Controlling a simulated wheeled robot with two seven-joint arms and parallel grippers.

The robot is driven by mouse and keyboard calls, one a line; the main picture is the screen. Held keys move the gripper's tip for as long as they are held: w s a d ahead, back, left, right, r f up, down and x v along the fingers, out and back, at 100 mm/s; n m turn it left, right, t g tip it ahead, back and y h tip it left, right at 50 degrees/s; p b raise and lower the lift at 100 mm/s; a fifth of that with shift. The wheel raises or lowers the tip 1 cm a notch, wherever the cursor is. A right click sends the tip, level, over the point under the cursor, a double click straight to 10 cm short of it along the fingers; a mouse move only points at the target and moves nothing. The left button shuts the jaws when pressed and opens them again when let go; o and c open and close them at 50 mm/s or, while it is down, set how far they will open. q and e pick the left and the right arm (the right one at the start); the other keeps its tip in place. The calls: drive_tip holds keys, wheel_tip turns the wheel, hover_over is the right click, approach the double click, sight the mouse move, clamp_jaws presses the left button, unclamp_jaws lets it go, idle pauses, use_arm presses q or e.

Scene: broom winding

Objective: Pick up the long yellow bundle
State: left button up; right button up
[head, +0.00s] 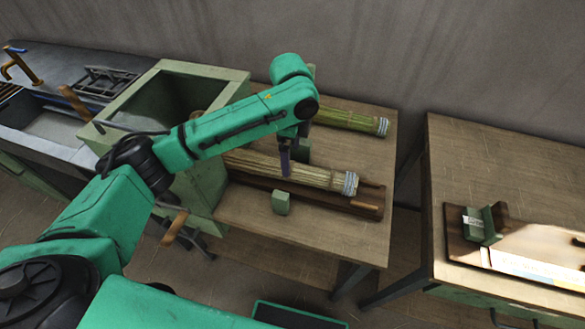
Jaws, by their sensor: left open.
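A long yellow bundle (315,178) of straw, bound with a pale wrap at its right end, lies on the wooden table. A second, greener bundle (345,121) with a similar wrap lies farther back; my arm hides its left part. My left gripper (285,168) points down at the nearer bundle, near its middle. It is open, with nothing seen held in it. I cannot tell whether its fingers touch the bundle. My right gripper is not in view.
A green box-shaped machine (95,132) with a crank stands left of the wooden table (330,245). A dark wooden tray (365,210) and a small green block (280,203) are near the bundle. A second table (500,145) stands right, across a gap.

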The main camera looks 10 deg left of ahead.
sight(293, 165)
use_arm(q)
drive_tip(key=f, duration=0.1)
drive_tip(key=w+f, duration=0.1)
drive_tip(key=f, duration=0.3)
drive_tip(key=f+p, duration=0.1)
drive_tip(key=f, duration=0.1)
drive_tip(key=shift+s+d, duration=0.15)
drive_tip(key=shift+s, duration=0.15)
drive_tip(key=shift+f, duration=0.2)
drive_tip(key=shift+c, duration=1)
drive_tip(key=c, duration=1.3)
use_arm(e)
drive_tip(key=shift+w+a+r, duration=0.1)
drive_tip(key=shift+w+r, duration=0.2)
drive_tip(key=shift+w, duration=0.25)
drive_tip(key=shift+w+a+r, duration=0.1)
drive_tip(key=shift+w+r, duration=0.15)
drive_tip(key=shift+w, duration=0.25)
use_arm(q)
drive_tip(key=shift+w+r, duration=0.1)
